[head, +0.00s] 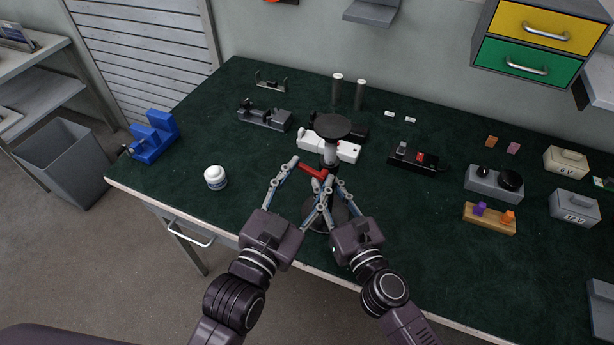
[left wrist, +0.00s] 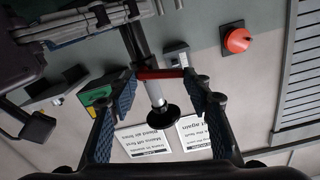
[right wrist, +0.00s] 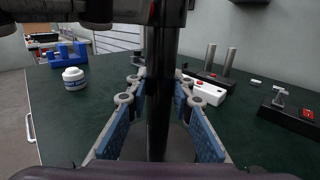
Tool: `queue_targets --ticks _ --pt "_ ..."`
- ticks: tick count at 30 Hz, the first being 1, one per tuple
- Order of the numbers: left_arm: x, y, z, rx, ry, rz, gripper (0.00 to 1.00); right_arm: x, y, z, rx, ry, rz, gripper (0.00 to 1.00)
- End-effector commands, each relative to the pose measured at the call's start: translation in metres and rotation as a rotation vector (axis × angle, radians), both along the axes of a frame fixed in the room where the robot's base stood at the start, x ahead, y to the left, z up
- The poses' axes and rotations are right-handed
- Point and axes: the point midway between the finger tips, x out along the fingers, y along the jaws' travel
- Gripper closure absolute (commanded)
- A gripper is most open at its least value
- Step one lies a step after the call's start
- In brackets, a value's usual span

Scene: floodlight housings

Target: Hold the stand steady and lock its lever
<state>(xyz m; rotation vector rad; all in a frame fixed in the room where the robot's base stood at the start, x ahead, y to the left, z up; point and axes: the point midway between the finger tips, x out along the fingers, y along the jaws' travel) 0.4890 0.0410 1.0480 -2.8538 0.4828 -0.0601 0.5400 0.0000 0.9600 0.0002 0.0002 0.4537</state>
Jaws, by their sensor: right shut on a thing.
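The stand has a dark round top plate (head: 332,126), a light upper tube (head: 330,153), a black post (right wrist: 161,90) and a round base (head: 318,224) on the bench. Its red lever (head: 312,171) sticks out to the left at the collar. My left gripper (head: 309,173) is open, with its fingers either side of the lever; the left wrist view shows the lever (left wrist: 161,73) spanning the gap between the fingertips. My right gripper (head: 335,188) is shut on the black post below the lever. In the right wrist view its fingers flank the post, which hides their contact.
A white jar (head: 215,177) stands to the left of the stand. A white device (head: 345,149) lies close behind it, with two grey cylinders (head: 336,90) farther back. A black switch box (head: 418,160) is to the right. The green bench top is clear at the front left.

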Motion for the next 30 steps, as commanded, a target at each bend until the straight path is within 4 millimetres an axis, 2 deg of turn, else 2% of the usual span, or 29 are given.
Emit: queue_targets --ticks 1,6,17,26,27,30 --pt "0.0001 0.0005 0.0001 0.001 -0.001 0.001 0.63 -0.0001 0.0002 0.0003 0.000 -0.001 0.000 1.00" --pt "0.0001 0.0007 0.0002 0.001 -0.001 0.001 0.79 0.0000 0.0001 0.0003 0.000 -0.001 0.000 1.00" --pt "0.0008 0.0031 -0.0063 -0.235 0.082 0.002 0.79 0.0000 0.0000 0.0003 0.000 0.000 0.000 1.00" --pt "0.0010 0.0033 -0.0067 -0.253 0.089 0.002 0.79 0.0000 -0.0002 0.0002 0.001 0.000 0.000 1.00" --pt "0.0010 0.0033 -0.0067 -0.253 0.089 0.002 0.52 0.0000 -0.0002 0.0001 0.001 0.000 0.000 1.00" --pt "0.0010 0.0032 -0.0067 -0.252 0.088 0.002 0.41 0.0000 -0.0002 0.0001 0.001 0.000 0.000 1.00"
